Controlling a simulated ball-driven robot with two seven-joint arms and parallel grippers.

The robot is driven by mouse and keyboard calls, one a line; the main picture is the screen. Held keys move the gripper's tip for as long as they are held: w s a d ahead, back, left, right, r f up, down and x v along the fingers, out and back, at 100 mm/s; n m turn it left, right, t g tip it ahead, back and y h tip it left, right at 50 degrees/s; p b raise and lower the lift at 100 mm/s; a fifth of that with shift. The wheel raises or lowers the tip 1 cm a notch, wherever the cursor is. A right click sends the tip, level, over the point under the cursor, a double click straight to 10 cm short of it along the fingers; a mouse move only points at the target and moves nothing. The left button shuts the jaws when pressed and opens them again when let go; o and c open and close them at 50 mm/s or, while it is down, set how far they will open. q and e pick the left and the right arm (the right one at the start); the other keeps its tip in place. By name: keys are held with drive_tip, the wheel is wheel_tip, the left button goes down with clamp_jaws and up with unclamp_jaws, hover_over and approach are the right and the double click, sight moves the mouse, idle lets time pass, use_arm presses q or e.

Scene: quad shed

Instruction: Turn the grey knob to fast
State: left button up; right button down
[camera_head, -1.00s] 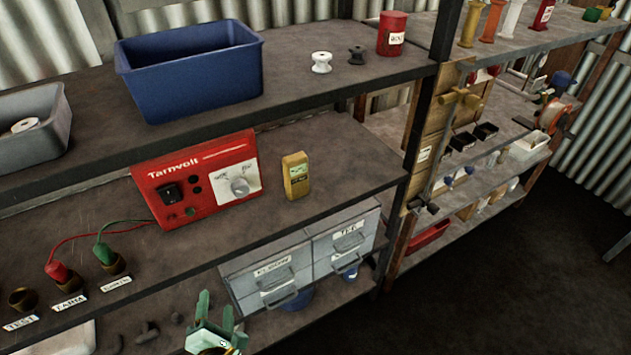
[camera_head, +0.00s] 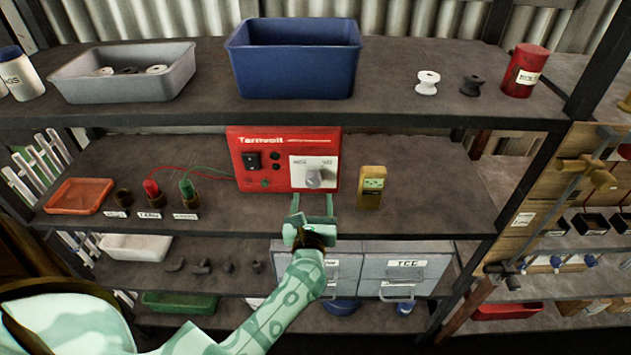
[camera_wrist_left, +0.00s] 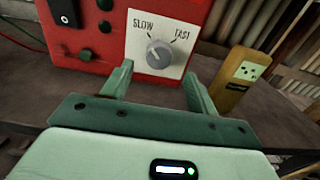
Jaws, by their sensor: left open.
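The grey knob (camera_head: 314,178) sits on a white plate on the front of the red Tarnvolt box (camera_head: 262,185), on the middle shelf. In the left wrist view the knob (camera_wrist_left: 159,54) lies between printed SLOW on the left and FAST on the right. I cannot tell for sure which way it points. My left gripper (camera_head: 312,204) is open and empty, just in front of and below the knob. In the left wrist view its fingers (camera_wrist_left: 158,85) are spread to either side of the knob, apart from it. My right gripper is not in view.
A yellow meter (camera_head: 371,187) stands close right of the red box. Red and green leads (camera_head: 187,188) run to terminals at the left. The upper shelf holds a blue bin (camera_head: 292,75). Grey drawers (camera_head: 405,271) sit below. The middle shelf is free right of the meter.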

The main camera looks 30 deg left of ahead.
sight(313, 183)
use_arm(q)
drive_tip(key=x, duration=0.7)
drive_tip(key=shift+w+a, duration=0.1)
drive_tip(key=shift+a, duration=0.05)
drive_tip(key=c, duration=1)
